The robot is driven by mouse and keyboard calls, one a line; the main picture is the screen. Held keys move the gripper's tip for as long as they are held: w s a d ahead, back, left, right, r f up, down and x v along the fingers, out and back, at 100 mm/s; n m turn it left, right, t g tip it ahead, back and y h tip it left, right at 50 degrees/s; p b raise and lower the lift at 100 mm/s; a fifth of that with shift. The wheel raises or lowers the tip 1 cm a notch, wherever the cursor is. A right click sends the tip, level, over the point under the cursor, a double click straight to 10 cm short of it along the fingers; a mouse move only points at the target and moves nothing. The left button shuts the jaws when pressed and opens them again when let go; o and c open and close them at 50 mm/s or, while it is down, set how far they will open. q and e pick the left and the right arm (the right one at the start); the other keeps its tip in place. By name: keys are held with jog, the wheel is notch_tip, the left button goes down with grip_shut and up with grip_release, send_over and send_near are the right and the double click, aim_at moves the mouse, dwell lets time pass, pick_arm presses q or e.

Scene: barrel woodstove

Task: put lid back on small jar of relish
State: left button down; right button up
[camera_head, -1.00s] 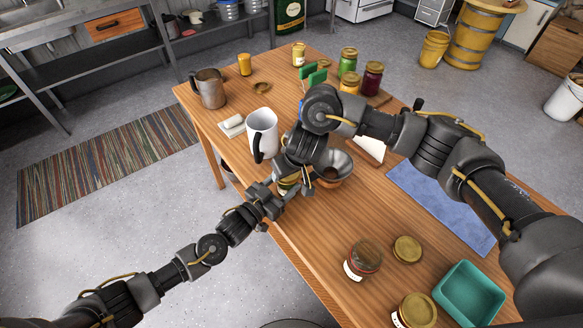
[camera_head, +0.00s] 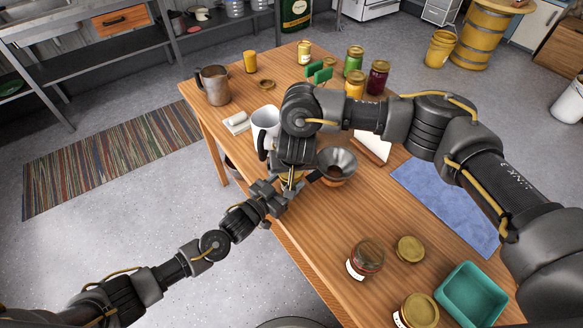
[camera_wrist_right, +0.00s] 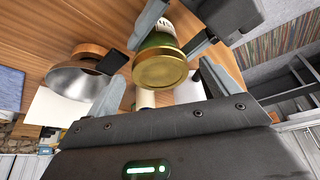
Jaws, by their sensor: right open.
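The small jar of relish (camera_wrist_right: 157,40), with greenish contents and a white label, shows in the right wrist view with its gold lid (camera_wrist_right: 160,70) over its mouth. I cannot tell whether the lid is seated fully. My left gripper (camera_head: 284,191) is shut on the jar, with its grey fingers at the jar's sides, near the table's left edge. My right gripper (camera_head: 291,178) is just above. Its fingers (camera_wrist_right: 163,78) are open on either side of the lid, apparently apart from it. In the head view the jar is mostly hidden by both grippers.
A metal funnel (camera_head: 337,164) stands close to the right of the grippers, with a white mug (camera_head: 265,121) behind. A red-content jar (camera_head: 364,260), a loose gold lid (camera_head: 410,248) and a teal bin (camera_head: 472,291) are at the front right. A blue mat (camera_head: 445,205) lies bare.

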jog(key=shift+r, duration=2.25)
